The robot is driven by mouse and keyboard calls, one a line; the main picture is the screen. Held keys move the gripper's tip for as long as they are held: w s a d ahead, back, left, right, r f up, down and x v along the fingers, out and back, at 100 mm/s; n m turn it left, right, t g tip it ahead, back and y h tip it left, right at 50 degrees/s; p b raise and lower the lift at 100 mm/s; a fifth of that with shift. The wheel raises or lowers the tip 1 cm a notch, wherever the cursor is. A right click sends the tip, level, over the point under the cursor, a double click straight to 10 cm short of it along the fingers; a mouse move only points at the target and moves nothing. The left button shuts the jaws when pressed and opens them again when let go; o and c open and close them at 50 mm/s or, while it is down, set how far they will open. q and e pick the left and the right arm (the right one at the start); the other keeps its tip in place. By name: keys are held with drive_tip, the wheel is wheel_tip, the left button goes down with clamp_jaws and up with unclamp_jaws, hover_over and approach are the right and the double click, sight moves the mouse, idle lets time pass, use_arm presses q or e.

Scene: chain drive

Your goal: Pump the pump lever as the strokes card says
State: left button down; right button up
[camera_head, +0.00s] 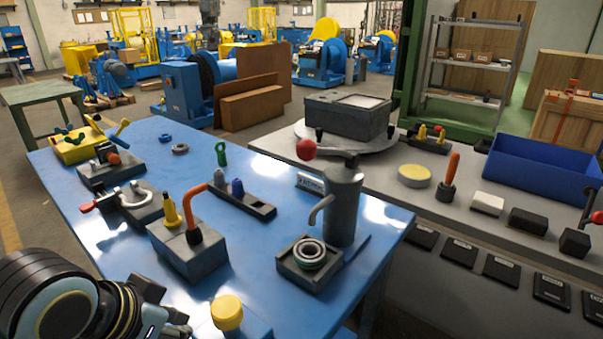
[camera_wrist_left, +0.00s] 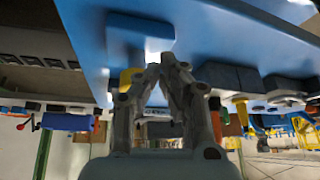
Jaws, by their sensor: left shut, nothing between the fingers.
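The grey pump (camera_head: 343,208) stands upright on the blue table, with a spout on its left side. Its pump lever (camera_head: 333,153) lies across the top, with a red knob (camera_head: 306,149) at its left end. A small white card (camera_head: 311,183) stands just left of the pump; its print is too small to read. My left gripper (camera_head: 172,322) is low at the bottom left, beside the table's near edge and well away from the lever. The left wrist view shows its fingers (camera_wrist_left: 161,66) closed together and empty. My right gripper is not in view.
A grey block with an orange handle (camera_head: 193,238) and a tray with a metal ring (camera_head: 310,254) stand between my left gripper and the pump. A yellow-capped item (camera_head: 227,312) is close by. A grey bench (camera_head: 385,168) with a blue bin (camera_head: 545,167) lies behind.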

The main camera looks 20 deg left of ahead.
use_arm(q)
drive_tip(key=w+d+r+m+t+h, duration=0.1)
drive_tip(key=w+d+r+t, duration=0.1)
drive_tip(key=r, duration=0.7)
drive_tip(key=w+d+r+m+t+h+p, duration=0.1)
drive_tip(key=w+d+r+t+h, duration=0.1)
drive_tip(key=w+r, duration=0.5)
drive_tip(key=w+d+r+m+t+h, duration=0.1)
drive_tip(key=w+d+r+t+h, duration=0.1)
drive_tip(key=r, duration=1.1)
drive_tip(key=w+d+t, duration=0.1)
drive_tip(key=w+t, duration=0.1)
drive_tip(key=w, duration=0.1)
drive_tip(key=shift+w+d+t, duration=0.15)
drive_tip(key=shift+d+t, duration=0.15)
drive_tip(key=shift+d, duration=0.05)
drive_tip(key=shift+w, duration=0.1)
drive_tip(key=w+d+f+p, duration=0.2)
drive_tip(key=w+f, duration=0.4)
drive_tip(key=w, duration=0.3)
drive_tip(key=shift+d+f+p, duration=0.2)
drive_tip(key=shift+d+p, duration=0.2)
drive_tip(key=shift+d, duration=0.3)
drive_tip(key=shift+s, duration=0.1)
